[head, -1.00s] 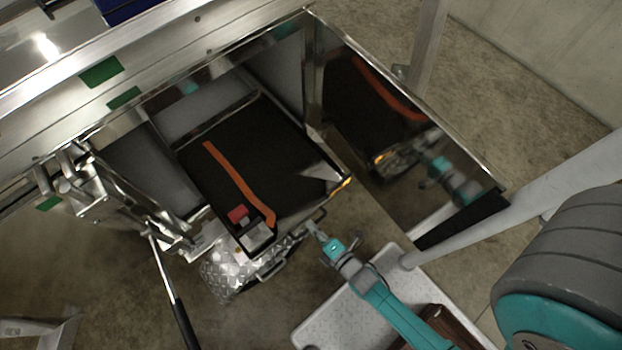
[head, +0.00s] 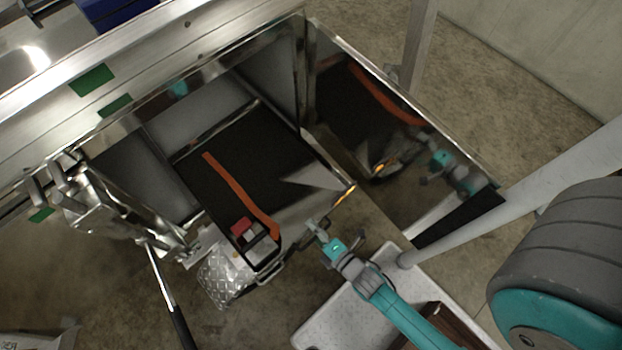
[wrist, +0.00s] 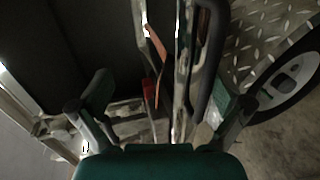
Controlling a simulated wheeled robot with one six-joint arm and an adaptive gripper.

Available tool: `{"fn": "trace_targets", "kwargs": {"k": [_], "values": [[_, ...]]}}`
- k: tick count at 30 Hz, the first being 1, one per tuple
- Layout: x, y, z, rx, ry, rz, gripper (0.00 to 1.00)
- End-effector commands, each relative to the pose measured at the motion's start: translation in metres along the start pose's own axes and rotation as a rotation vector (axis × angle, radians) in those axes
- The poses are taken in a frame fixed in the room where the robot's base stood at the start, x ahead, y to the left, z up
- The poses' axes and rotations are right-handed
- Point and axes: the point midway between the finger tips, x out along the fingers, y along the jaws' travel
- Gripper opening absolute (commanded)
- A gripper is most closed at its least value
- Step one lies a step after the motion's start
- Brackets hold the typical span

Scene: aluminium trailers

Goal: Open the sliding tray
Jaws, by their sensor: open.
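The sliding tray (head: 240,165) has a dark floor, a bright metal rim and an orange strap (head: 240,195) along it. It sits in the open metal compartment, its front end standing out past the opening. My gripper (head: 316,228) is at the tray's front edge, near its right corner. In the wrist view my gripper (wrist: 168,95) is open, one finger on each side of the tray's metal front edge (wrist: 182,75) and a dark handle bar (wrist: 207,55). I cannot tell whether the fingers touch them.
A mirror-like open door panel (head: 400,140) stands right of the tray. A red and grey item (head: 248,229) lies at the tray's front end. A diamond-plate box (head: 225,280) is below left, and a wheel (wrist: 290,85) shows in the wrist view. A long lever (head: 167,290) stands left.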

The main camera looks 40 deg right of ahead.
Motion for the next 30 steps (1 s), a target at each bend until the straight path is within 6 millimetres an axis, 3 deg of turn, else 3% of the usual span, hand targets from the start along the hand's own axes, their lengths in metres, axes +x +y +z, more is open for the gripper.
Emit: {"fn": "trace_targets", "kwargs": {"k": [1,9,13,14,16,17,30], "values": [[0.005,0.035,0.000,-0.001,0.003,0.063,0.72],[0.000,0.064,0.000,0.001,0.003,0.066,0.72],[-0.001,0.068,0.000,0.002,0.002,0.065,0.72],[-0.001,0.068,0.000,0.002,0.002,0.065,0.63],[-0.002,0.066,0.000,0.002,0.002,0.061,0.29],[-0.002,0.065,0.000,0.002,0.002,0.059,0.23],[-0.006,0.062,0.000,0.009,0.002,0.049,0.23]]}}
